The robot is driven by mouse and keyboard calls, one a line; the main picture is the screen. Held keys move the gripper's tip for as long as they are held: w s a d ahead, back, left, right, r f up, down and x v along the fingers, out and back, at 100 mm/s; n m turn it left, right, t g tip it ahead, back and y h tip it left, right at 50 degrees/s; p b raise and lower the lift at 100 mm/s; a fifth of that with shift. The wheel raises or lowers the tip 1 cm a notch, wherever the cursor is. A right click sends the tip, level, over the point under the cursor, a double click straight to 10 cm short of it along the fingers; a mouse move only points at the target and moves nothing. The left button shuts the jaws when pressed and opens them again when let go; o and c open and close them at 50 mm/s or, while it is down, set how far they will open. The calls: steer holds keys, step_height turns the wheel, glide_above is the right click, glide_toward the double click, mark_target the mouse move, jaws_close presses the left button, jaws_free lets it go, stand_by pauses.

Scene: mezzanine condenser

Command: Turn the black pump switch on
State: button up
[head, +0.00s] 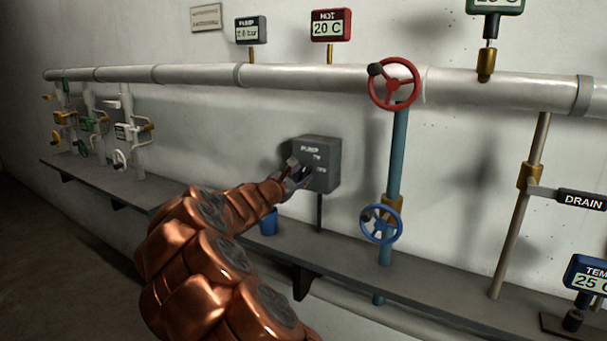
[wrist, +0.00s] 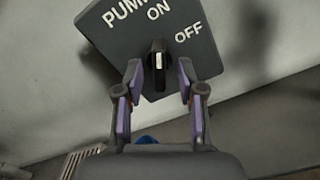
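The grey pump switch box (head: 327,150) stands on a post against the wall and fills the top of the wrist view (wrist: 198,62). It is marked PUMP, ON and OFF. Its black switch knob (wrist: 158,66) carries a white mark. In the wrist view the knob looks upright, with ON above it and OFF to its upper right; I cannot tell for sure which label it is set to. My gripper (wrist: 160,76) is open, one fingertip on each side of the knob, with a visible gap on both sides. In the head view my gripper (head: 300,174) partly hides the knob.
A red handwheel (head: 394,83) and a blue handwheel (head: 381,224) sit on the pipe right of the box. A blue cup (head: 269,222) stands on the grey shelf (head: 345,254) below. Several small valves (head: 90,125) are at the far left.

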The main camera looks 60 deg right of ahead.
steer(key=a, duration=0.9)
steer(key=shift+s+a, duration=0.25)
steer(key=shift+a, duration=0.15)
steer(key=shift+r, duration=0.1)
steer(key=s+a+m+g+y+p, duration=0.3)
steer(key=s+a+m+y+p, duration=0.15)
steer(key=s+a+m, duration=0.7)
steer(key=s+a+f+y+p, duration=0.2)
steer(key=s+a+y, duration=0.2)
steer(key=a, duration=0.7)
steer(key=s+a+f+y+p, duration=0.1)
steer(key=s+a+f+y, duration=0.2)
steer(key=a, duration=0.8)
steer(key=s+a+f+m+y+p, duration=0.1)
steer(key=s+a+f+y+p, duration=0.1)
steer(key=s+a+y, duration=0.4)
steer(key=s+a+f, duration=0.1)
steer(key=a, duration=0.4)
steer(key=shift+a+t+p, duration=0.3)
steer(key=shift+a, duration=0.1)
steer(key=shift+d+y, duration=0.15)
steer(key=shift+y, duration=0.1)
